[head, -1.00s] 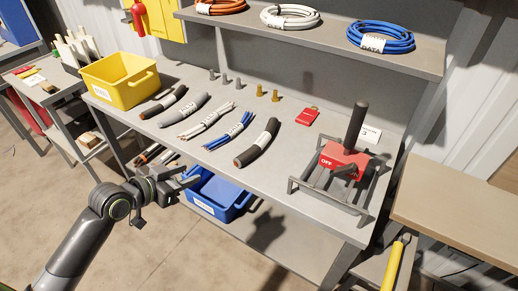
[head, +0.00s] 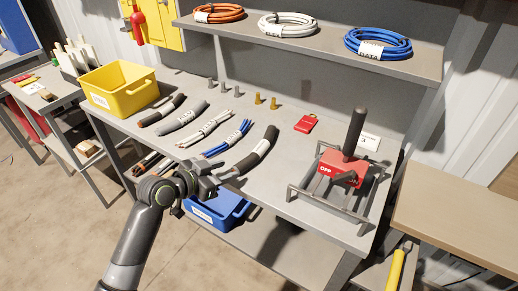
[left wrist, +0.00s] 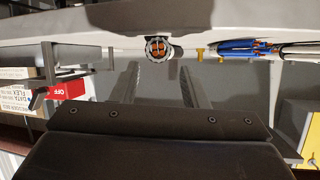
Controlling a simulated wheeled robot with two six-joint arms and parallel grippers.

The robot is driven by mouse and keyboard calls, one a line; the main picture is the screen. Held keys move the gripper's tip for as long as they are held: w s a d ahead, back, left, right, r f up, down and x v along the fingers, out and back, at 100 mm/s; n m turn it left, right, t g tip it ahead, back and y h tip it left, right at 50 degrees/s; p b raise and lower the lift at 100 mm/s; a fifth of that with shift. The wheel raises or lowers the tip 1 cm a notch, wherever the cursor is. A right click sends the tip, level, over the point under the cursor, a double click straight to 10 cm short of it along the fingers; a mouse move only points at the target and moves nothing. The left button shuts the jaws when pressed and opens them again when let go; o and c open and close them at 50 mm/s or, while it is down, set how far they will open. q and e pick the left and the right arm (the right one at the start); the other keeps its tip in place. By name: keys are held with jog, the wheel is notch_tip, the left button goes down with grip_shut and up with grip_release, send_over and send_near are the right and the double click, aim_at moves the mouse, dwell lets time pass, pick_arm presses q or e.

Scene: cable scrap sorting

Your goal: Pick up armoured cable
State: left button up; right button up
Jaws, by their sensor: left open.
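A thick black cable (head: 250,152) with a white label lies on the grey bench, the rightmost of the row of cable pieces; I take it as the armoured cable, though its label is too small to read. In the left wrist view its round cut end (left wrist: 158,48) shows orange cores inside a pale ring. My left gripper (head: 214,181) is open and empty at the bench's front edge, close to the cable's near end. In the left wrist view the cable end lies beyond and between my fingers (left wrist: 161,82). My right gripper is not in view.
Blue-and-white (head: 226,139), white (head: 204,129) and grey (head: 182,117) cable pieces lie to the left. A red-topped device (head: 340,168) in a metal frame stands right. A yellow bin (head: 118,92) is at back left; a blue bin (head: 217,212) sits below the bench.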

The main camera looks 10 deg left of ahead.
aim_at(235, 168)
pick_arm(q)
jog(key=shift+p+x, duration=0.3)
jog(key=shift+x, duration=2.9)
jog(key=shift+d, duration=0.1)
grip_shut()
jog(key=shift+r, duration=0.1)
